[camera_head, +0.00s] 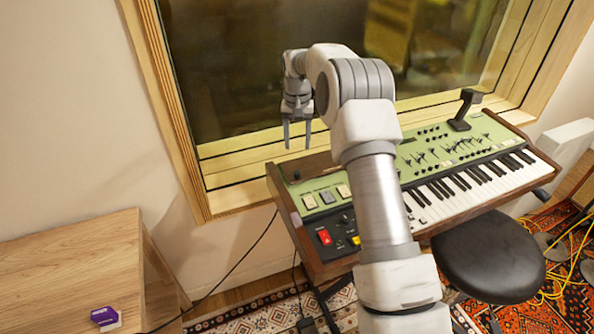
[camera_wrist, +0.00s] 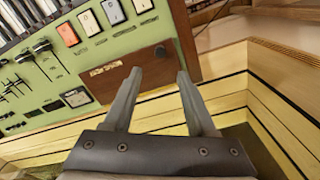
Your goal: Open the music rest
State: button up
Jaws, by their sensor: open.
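The green-topped keyboard (camera_head: 430,150) with wooden ends stands below the window. A black upright piece (camera_head: 464,108) rises from the keyboard's back right. I cannot tell which part is the music rest. My gripper (camera_head: 297,138) is open and empty, pointing down by the keyboard's back left corner. In the wrist view, my gripper's fingertips (camera_wrist: 158,75) appear over the brown panel's edge. I cannot tell if they touch it.
The wooden window frame (camera_head: 240,155) runs close behind the keyboard. A wooden cabinet (camera_head: 75,255) with a purple box (camera_head: 104,317) stands at the left. A black stool (camera_head: 488,255) is in front of the keys. Cables hang between the cabinet and keyboard.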

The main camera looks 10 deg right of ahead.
aim_at(297, 173)
notch_tip(297, 173, down, 11)
jog(key=shift+b, duration=0.3)
grip_shut()
dwell(1.4)
